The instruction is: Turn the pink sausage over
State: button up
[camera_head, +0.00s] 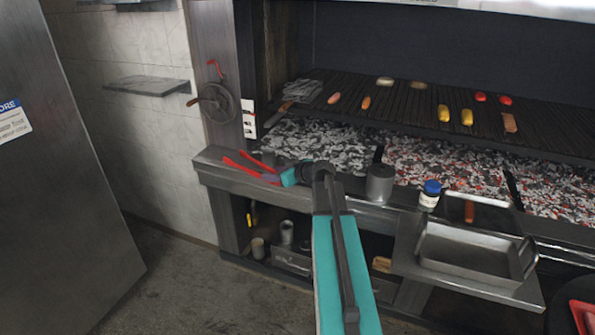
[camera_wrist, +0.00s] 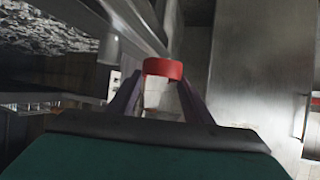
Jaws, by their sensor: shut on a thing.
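My gripper (camera_head: 268,177) is over the left end of the steel ledge in front of the grill. It is shut on a red-handled tool (camera_head: 236,165), which looks like tongs. In the wrist view a red part (camera_wrist: 163,68) of it sits between the tips of my gripper (camera_wrist: 160,92); its far end is not clear. A pinkish sausage (camera_head: 334,98) lies on the left part of the grill grate (camera_head: 440,95), well beyond my gripper. An orange-brown sausage (camera_head: 366,102) lies to its right, and a similar one (camera_head: 510,122) lies farther right.
Yellow pieces (camera_head: 443,113), red pieces (camera_head: 481,97) and pale round pieces (camera_head: 385,81) lie on the grate. A grey cup (camera_head: 380,183), a blue-lidded jar (camera_head: 429,195) and a metal tray (camera_head: 470,255) stand right of my arm. A crank wheel (camera_head: 216,105) is at the left post.

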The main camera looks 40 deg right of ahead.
jog(key=a+r+m+h, duration=0.1)
jog(key=a+r, duration=0.3)
jog(key=a, duration=1.2)
jog(key=w+a+r+m+h+b, duration=0.1)
jog(key=a+r, duration=0.3)
jog(key=a, duration=1.3)
jog(key=shift+r, duration=0.15)
jog(key=shift+w+d, duration=0.1)
